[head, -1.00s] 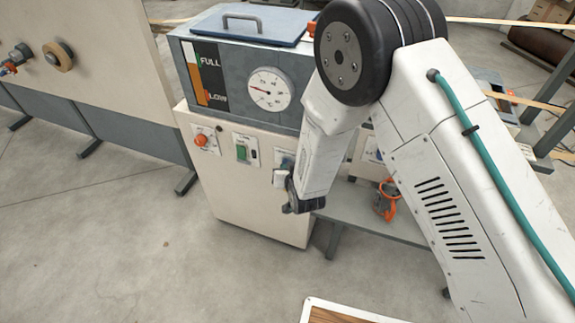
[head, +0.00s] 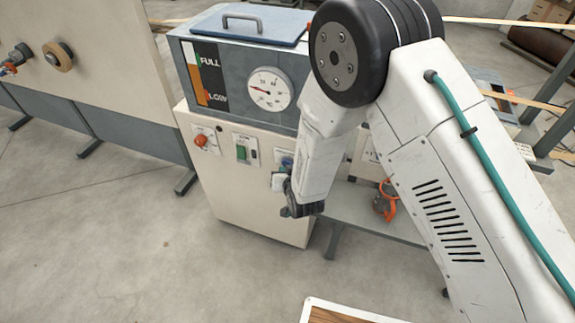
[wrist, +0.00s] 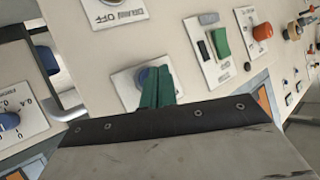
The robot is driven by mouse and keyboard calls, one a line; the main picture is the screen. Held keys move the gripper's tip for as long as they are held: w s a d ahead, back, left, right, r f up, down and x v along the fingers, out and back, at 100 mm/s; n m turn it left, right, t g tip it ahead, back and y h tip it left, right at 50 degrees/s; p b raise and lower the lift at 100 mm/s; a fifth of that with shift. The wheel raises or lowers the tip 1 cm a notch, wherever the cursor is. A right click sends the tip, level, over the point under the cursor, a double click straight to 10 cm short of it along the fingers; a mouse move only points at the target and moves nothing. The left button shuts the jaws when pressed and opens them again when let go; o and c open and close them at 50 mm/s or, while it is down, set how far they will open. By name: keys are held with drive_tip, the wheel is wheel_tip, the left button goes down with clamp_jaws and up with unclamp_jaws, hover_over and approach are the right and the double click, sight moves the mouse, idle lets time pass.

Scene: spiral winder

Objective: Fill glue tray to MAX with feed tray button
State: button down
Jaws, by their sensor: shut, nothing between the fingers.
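The glue unit has a level window (head: 203,72) marked FULL and LOW. Its amber column appears to end a little below FULL, but it is small to read. No MAX mark is legible. A blue button (head: 287,162) on a white plate is on the cream front panel, and it also shows in the wrist view (wrist: 147,78). My gripper (wrist: 157,84) has its green fingers shut together, empty, in front of the blue button and partly covering it. I cannot tell whether they touch. In the head view my wrist hides the fingertips.
A green switch (head: 241,152) and an orange-red button (head: 201,140) are left of the blue button. A round dial (head: 268,89) is above. The wrist view shows a blue knob (wrist: 9,121) at far left. Open floor (head: 110,240) lies left and in front.

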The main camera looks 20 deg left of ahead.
drive_tip(key=shift+s, duration=0.2)
drive_tip(key=shift+s+a, duration=0.2)
drive_tip(key=shift+s, duration=2.3)
idle(1.2)
drive_tip(key=s, duration=0.3)
drive_tip(key=shift+s+a, duration=0.15)
drive_tip(key=shift+s, duration=0.2)
drive_tip(key=shift+w, duration=0.1)
drive_tip(key=w, duration=0.8)
drive_tip(key=shift+w+d, duration=0.3)
drive_tip(key=shift+d, duration=0.05)
idle(1.7)
drive_tip(key=shift+w, duration=0.4)
